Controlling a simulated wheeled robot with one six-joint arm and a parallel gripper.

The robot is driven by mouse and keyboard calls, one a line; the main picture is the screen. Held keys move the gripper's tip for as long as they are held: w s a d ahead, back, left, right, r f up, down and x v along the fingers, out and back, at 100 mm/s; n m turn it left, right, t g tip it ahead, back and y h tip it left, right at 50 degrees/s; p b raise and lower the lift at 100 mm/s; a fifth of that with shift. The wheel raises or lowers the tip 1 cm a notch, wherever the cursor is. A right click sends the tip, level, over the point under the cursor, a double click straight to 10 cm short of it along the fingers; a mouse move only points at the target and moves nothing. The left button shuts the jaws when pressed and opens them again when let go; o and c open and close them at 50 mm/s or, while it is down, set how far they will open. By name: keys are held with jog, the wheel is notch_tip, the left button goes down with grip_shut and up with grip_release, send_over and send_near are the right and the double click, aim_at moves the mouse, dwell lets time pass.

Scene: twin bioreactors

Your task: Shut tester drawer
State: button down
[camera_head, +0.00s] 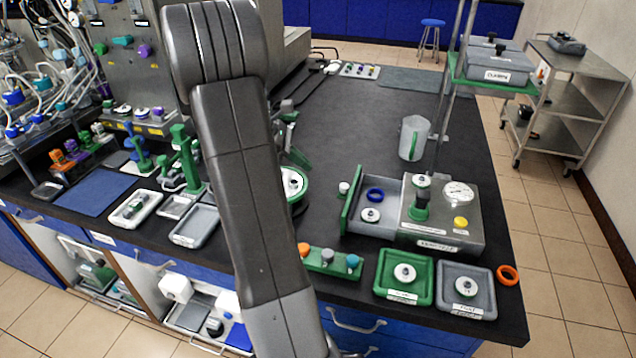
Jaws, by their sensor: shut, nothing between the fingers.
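The tester (440,215) is a grey metal box with a round gauge, a yellow button and a green-and-black clamp on top, at the right of the dark bench. Its drawer (384,224) is pulled out to the left, with a green front panel (350,212) at its left end. Inside the drawer lie a blue ring (375,195) and a white disc with a dark blue knob (370,214). My arm crosses the middle of the view, left of the drawer and apart from it in the picture. My gripper is not visible.
A green rack with knobs (330,261), a green tray (403,253) and a grey tray (467,307) lie in front. A jug (413,138) stands behind. The bench behind the tester is mostly clear.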

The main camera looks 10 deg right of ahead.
send_near(341, 192)
jog(key=x, duration=0.5)
jog(key=shift+s+f, duration=0.1)
dwell(0.3)
jog(key=s+d, duration=0.1)
jog(key=d, duration=0.2)
jog(key=s+d, duration=0.2)
jog(key=d, duration=0.2)
jog(key=s+d+b, duration=0.1)
jog(key=d, duration=0.3)
jog(key=shift+s+d, duration=0.25)
jog(key=shift+s, duration=0.15)
jog(key=shift+r, duration=0.2)
